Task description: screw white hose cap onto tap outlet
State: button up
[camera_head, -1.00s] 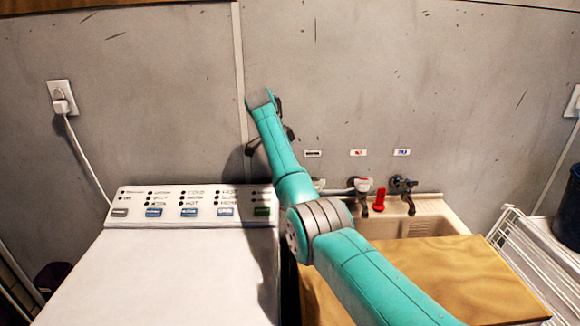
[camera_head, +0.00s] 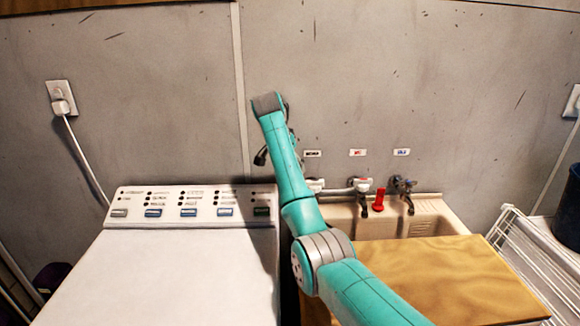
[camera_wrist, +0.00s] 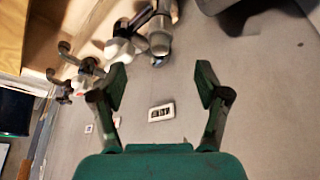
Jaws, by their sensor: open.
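My gripper (camera_wrist: 161,78) is open in the wrist view, its two dark green fingers apart with nothing between them. In the head view it is mostly hidden behind my arm; one dark part shows left of the arm. Past the fingertips, in the wrist view, is a pale grey-white cylindrical fitting (camera_wrist: 158,40), with a white rounded piece (camera_wrist: 118,50) left of it. I cannot tell which is the hose cap. A whitish fitting (camera_head: 316,185) shows partly beside my arm in the head view. Further taps (camera_head: 361,190) (camera_head: 404,187) stand to its right.
A white washing machine (camera_head: 180,270) stands at the left. The sink (camera_head: 440,213) has a wooden board (camera_head: 450,275) in front. A red object (camera_head: 380,200) sits between the taps. A dark-marked label (camera_head: 313,153) is on the wall. A white wire rack (camera_head: 525,255) is at the right.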

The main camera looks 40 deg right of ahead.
jog(key=n+t, duration=0.1)
jog(key=n, duration=0.1)
jog(key=n+t+y, duration=0.1)
jog(key=n, duration=0.2)
jog(key=shift+n, duration=0.3)
jog(key=shift+d+n+t+y, duration=0.1)
jog(key=shift+n+t+y, duration=0.2)
jog(key=shift+n, duration=0.9)
jog(key=n+y, duration=0.1)
jog(key=n, duration=0.1)
jog(key=shift+n+t, duration=0.3)
jog(key=shift+f, duration=0.2)
jog(key=shift+a+f, duration=0.2)
jog(key=shift+f, duration=1.9)
jog(key=shift+c, duration=0.3)
grip_shut()
